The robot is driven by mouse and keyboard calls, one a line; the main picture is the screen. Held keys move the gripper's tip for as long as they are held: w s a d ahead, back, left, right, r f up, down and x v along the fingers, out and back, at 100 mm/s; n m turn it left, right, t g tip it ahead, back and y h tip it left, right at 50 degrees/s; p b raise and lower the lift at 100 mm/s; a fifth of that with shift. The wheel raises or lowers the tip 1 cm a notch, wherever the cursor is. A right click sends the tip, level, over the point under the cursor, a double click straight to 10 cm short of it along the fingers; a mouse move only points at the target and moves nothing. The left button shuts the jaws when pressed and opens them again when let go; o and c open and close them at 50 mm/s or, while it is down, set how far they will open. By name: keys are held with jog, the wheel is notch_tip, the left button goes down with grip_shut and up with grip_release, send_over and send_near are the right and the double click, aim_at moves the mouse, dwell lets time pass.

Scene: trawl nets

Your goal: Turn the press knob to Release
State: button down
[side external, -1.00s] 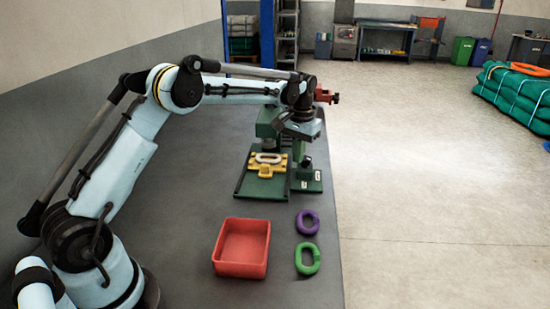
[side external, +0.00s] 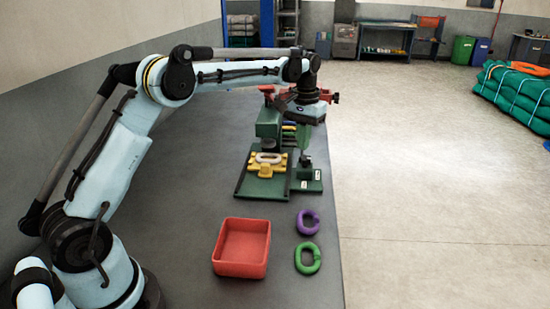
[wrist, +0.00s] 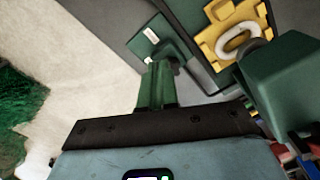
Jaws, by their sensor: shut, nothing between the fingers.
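The press (side external: 268,128) is green, with a yellow fixture (side external: 264,166) on its base. A pale link sits in the fixture, which also shows in the wrist view (wrist: 235,42). The dark press knob (side external: 305,160) stands on a small green base (side external: 308,182) with white labels, to the right of the fixture. The labels are too small to read, so the knob's setting cannot be told. My gripper (side external: 303,150) points down just above the knob, shut and empty. In the wrist view its green fingers (wrist: 157,70) partly hide the knob; contact cannot be told.
A red tray (side external: 241,222), an open purple link (side external: 308,221) and a green link (side external: 307,258) lie on the grey table (side external: 190,200), nearer the camera. The press body stands close to the left of my gripper. The table's right edge is close by.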

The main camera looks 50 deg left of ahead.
jog(key=shift+a+f, duration=0.3)
jog(key=shift+f, duration=0.7)
jog(key=shift+a+f, duration=0.25)
jog(key=shift+f, duration=0.8)
jog(key=shift+a+f, duration=0.3)
jog(key=shift+f, duration=0.7)
jog(key=shift+w+d, duration=0.2)
jog(key=shift+d, duration=0.1)
jog(key=shift+s+r, duration=0.1)
jog(key=shift+s+d+r, duration=0.1)
jog(key=shift+s, duration=0.25)
jog(key=shift+r, duration=2.9)
